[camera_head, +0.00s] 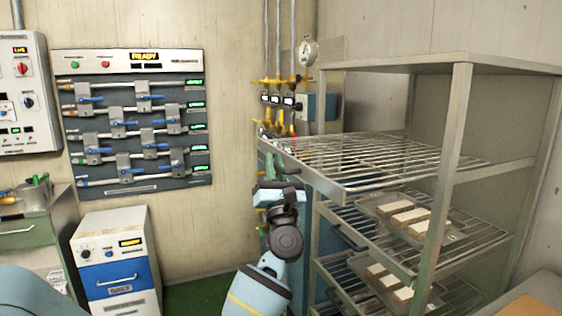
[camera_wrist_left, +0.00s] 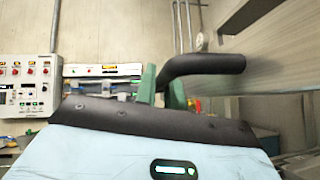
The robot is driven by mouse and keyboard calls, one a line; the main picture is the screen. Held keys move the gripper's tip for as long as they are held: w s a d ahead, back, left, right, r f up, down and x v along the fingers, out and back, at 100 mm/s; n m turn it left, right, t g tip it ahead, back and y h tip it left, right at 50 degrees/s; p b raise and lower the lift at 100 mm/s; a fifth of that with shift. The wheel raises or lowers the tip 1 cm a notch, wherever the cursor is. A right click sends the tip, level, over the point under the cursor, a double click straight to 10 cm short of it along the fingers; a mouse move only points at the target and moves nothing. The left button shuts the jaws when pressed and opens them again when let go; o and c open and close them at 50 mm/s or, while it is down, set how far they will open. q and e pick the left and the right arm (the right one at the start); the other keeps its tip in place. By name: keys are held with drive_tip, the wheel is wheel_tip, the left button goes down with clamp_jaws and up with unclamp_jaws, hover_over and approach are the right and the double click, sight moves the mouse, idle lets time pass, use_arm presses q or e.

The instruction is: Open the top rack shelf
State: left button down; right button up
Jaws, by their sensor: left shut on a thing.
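The rack (camera_head: 452,150) stands at the right in the head view. Its top shelf (camera_head: 375,160) is a bare wire grid in a metal frame. This shelf sticks out to the left, farther than the shelves below it. My left gripper (camera_head: 276,192) is at the shelf's front edge, with its fingertips mostly hidden there. In the left wrist view, the green fingers of my left gripper (camera_wrist_left: 162,88) are shut on a black bent handle (camera_wrist_left: 208,65). My right gripper is not in view.
Lower rack shelves hold trays with pale blocks (camera_head: 405,217). A valve panel (camera_head: 130,120) hangs on the back wall. Yellow-handled pipes (camera_head: 280,100) stand behind the shelf front. A white and blue cabinet (camera_head: 118,265) stands at the left, with green floor beside it.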

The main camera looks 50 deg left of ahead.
use_arm(q)
drive_tip(key=shift+s, duration=0.25)
drive_tip(key=shift+w, duration=0.1)
drive_tip(key=c, duration=1.8)
unclamp_jaws()
drive_tip(key=shift+o, duration=0.2)
